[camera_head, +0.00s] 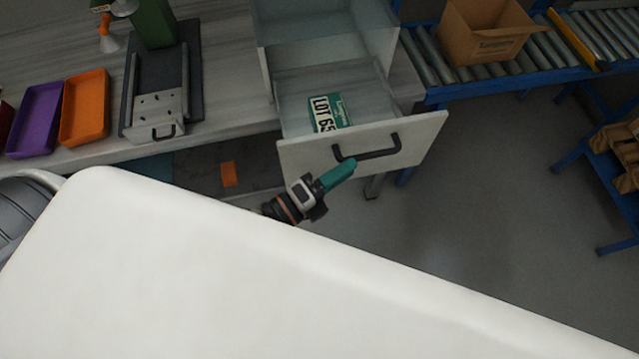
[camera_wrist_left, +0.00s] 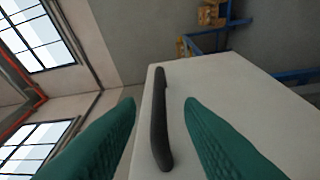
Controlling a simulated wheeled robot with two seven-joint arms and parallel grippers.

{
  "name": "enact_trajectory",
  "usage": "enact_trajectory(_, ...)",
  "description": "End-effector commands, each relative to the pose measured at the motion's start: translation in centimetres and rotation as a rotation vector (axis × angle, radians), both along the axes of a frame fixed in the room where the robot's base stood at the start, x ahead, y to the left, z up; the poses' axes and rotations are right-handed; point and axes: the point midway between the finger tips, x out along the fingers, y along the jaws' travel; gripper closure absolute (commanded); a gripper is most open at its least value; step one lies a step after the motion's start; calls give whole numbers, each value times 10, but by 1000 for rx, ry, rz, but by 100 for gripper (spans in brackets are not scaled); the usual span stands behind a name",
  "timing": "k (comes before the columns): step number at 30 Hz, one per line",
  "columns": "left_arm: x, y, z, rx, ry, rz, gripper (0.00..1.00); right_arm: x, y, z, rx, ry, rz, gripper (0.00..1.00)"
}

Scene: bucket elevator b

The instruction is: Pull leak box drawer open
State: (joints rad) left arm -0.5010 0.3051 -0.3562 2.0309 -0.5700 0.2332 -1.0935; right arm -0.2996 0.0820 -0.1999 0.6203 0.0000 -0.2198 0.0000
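A clear-walled box (camera_head: 330,22) stands on the bench, and its white-fronted drawer (camera_head: 290,160) is pulled out toward me. The drawer front also fills much of the left wrist view (camera_wrist_left: 240,90). It has a black bar handle (camera_head: 372,154), also seen in the left wrist view (camera_wrist_left: 160,120). A green and white card marked "LOT 65" (camera_head: 328,114) lies inside the drawer. My left gripper (camera_head: 350,166) is at the handle. In the left wrist view its teal fingers (camera_wrist_left: 160,104) are apart, one on each side of the handle, with gaps visible. My right gripper is not in view.
A roller conveyor (camera_head: 430,58) with a cardboard box (camera_head: 482,32) is at the back right. Floor right of the drawer is clear.

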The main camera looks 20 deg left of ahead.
Motion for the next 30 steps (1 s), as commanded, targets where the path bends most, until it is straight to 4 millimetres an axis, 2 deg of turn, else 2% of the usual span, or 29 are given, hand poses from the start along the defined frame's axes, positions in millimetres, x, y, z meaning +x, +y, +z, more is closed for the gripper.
enact_trajectory(1,-11,7,-7,2,3,0,66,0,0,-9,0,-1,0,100)
enact_trajectory(3,-22,14,-7,2,5,1,66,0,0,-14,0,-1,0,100)
enact_trajectory(9,-44,29,-7,1,2,-1,66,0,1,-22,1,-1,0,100)
enact_trajectory(15,-51,34,-5,1,0,-1,66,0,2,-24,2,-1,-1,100)
enact_trajectory(30,-50,34,-4,1,-1,0,66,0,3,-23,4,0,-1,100)
